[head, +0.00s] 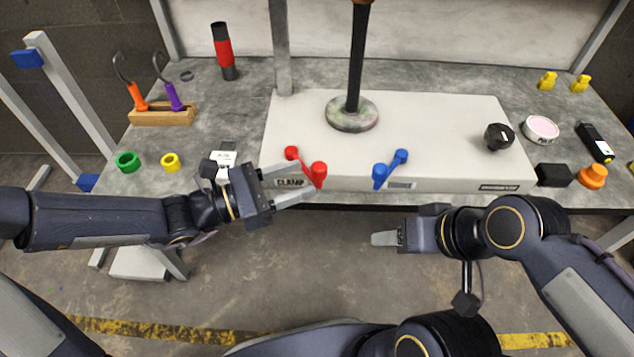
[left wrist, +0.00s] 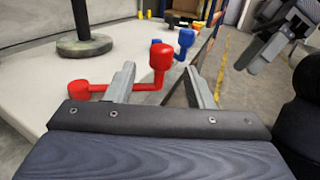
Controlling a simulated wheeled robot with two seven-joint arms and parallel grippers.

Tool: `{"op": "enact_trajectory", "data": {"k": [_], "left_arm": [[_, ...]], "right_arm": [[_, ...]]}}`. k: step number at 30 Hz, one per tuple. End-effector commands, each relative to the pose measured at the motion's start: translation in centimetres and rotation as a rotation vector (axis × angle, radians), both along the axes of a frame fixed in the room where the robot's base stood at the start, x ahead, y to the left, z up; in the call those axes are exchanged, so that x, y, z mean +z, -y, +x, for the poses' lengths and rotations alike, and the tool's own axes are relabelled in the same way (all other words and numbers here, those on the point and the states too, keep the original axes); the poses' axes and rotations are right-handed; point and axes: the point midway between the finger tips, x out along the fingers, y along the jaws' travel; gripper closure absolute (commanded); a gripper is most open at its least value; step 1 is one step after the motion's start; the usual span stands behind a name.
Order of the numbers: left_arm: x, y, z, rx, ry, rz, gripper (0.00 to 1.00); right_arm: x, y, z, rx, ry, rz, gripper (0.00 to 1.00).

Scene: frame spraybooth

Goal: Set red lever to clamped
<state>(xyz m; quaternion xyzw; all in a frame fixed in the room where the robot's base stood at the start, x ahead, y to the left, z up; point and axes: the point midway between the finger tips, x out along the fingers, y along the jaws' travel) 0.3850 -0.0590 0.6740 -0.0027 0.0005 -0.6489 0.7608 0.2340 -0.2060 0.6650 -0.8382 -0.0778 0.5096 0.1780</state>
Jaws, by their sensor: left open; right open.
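The red lever (head: 306,168) is on the front of the pale fixture box (head: 450,130), beside a label reading CLAMP (head: 290,183). In the head view its bar slopes from a red hub at upper left to a fatter knob at lower right. My left gripper (head: 308,183) is open, its fingers reaching to the lever's knob from the left. In the left wrist view the red lever (left wrist: 160,58) shows its knob end between the open fingers (left wrist: 160,80), with the bar passing by the left finger. Contact cannot be told. My right gripper (head: 378,239) is open and empty in front of the bench.
A blue lever (head: 390,169) stands right of the red one. A black post (head: 357,60) rises from the box, and a black knob (head: 498,136) is at its right. Green (head: 127,161) and yellow (head: 171,162) rings lie at left. The floor before the bench is clear.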

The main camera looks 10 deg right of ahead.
Motion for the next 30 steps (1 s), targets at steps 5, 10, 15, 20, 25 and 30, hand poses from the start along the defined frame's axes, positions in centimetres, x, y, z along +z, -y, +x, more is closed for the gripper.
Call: {"op": "enact_trajectory", "data": {"k": [5,10,15,20,25,30], "left_arm": [[-0.2,2.9,0.3,-0.006,0.004,0.001,0.52],[-0.1,5.4,0.7,-0.004,0.004,0.002,0.52],[0.0,6.7,1.0,-0.002,0.005,0.003,0.52],[0.1,6.9,1.0,-0.002,0.003,0.004,0.52],[0.1,6.9,1.0,-0.002,0.004,0.004,0.57],[0.1,6.8,1.0,-0.002,0.004,0.004,0.79]], "right_arm": [[-1.2,0.0,0.0,0.0,0.0,0.0,0.5],[-2.1,0.0,0.0,0.0,0.0,0.0,0.5],[-2.4,0.0,0.0,0.0,0.0,0.0,0.5],[-2.4,0.0,0.0,0.0,0.0,0.0,0.5],[-2.4,0.0,0.0,0.0,0.0,0.0,0.5],[-2.4,0.0,0.0,0.0,0.0,0.0,0.5]]}}
